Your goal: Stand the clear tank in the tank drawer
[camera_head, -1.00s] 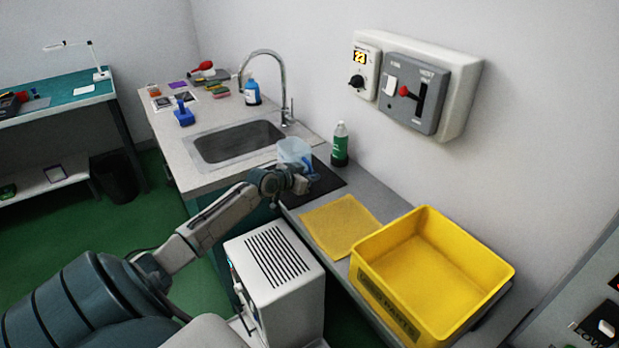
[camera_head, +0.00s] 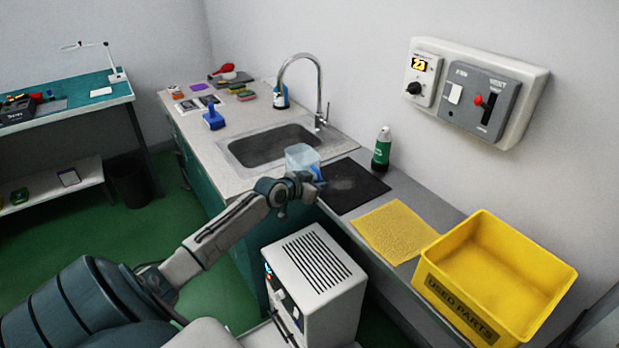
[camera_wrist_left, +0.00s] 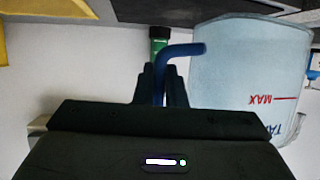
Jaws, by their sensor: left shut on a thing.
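The clear tank (camera_head: 302,158), a pale see-through container with a blue handle, is at the counter's front edge, beside the sink. My left gripper (camera_head: 313,184) is at its near side. In the left wrist view my gripper (camera_wrist_left: 162,85) is shut on the blue handle (camera_wrist_left: 180,51), and the tank (camera_wrist_left: 245,65) shows to the right with a red MAX line. I cannot tell how far the tank is from the counter top. No open drawer shows. My right gripper is not in view.
A dark mat (camera_head: 356,187) lies bare right of the tank, with a green bottle (camera_head: 382,149) behind it. A yellow cloth (camera_head: 394,231) and a yellow used-parts bin (camera_head: 458,309) are further right. A white vented machine (camera_head: 312,262) stands in front of the counter.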

